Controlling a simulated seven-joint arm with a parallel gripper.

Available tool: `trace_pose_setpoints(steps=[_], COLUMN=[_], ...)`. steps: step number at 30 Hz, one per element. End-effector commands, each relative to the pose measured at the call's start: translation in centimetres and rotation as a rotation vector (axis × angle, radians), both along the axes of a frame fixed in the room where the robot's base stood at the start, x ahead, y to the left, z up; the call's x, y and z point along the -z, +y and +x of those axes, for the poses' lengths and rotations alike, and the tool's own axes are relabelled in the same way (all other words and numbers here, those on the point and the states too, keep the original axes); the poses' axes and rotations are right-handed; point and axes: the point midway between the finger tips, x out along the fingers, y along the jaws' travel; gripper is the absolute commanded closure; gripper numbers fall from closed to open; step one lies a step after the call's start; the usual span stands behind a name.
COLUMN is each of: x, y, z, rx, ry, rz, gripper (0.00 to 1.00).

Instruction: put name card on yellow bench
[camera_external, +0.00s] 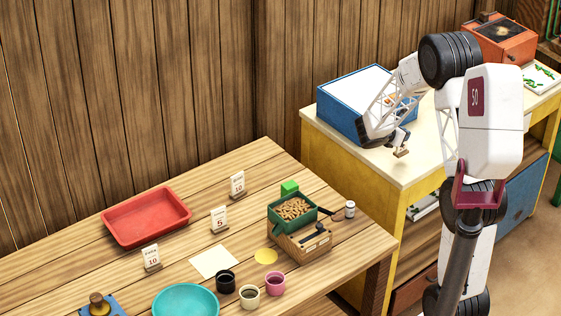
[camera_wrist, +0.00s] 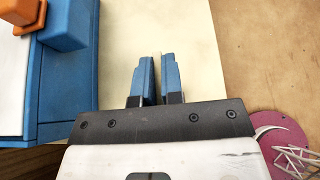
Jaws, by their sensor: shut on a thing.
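My gripper (camera_external: 402,146) is above the pale top of the yellow bench (camera_external: 428,158), near its front left edge. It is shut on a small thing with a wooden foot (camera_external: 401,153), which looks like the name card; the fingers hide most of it. I cannot tell whether the foot touches the bench. In the wrist view, the blue fingers (camera_wrist: 158,80) stand close together, with a thin strip between them, over the cream bench top (camera_wrist: 200,55).
A blue box (camera_external: 340,112) with a white top stands left of my gripper on the bench. An orange machine (camera_external: 499,40) is at the far end. The wooden table (camera_external: 345,262) holds a red tray (camera_external: 146,216), several price cards and bowls. Bench top right of my gripper is clear.

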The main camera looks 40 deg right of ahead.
Motion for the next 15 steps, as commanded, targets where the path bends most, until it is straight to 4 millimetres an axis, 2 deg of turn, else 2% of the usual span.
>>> trace_pose_setpoints(steps=[9, 15], x=[2.9, 3.2], y=[0.0, 0.0], z=[0.0, 0.0], rx=[0.000, 0.000], ry=[0.001, 0.000], rz=[0.001, 0.000], gripper=[1.00, 1.00])
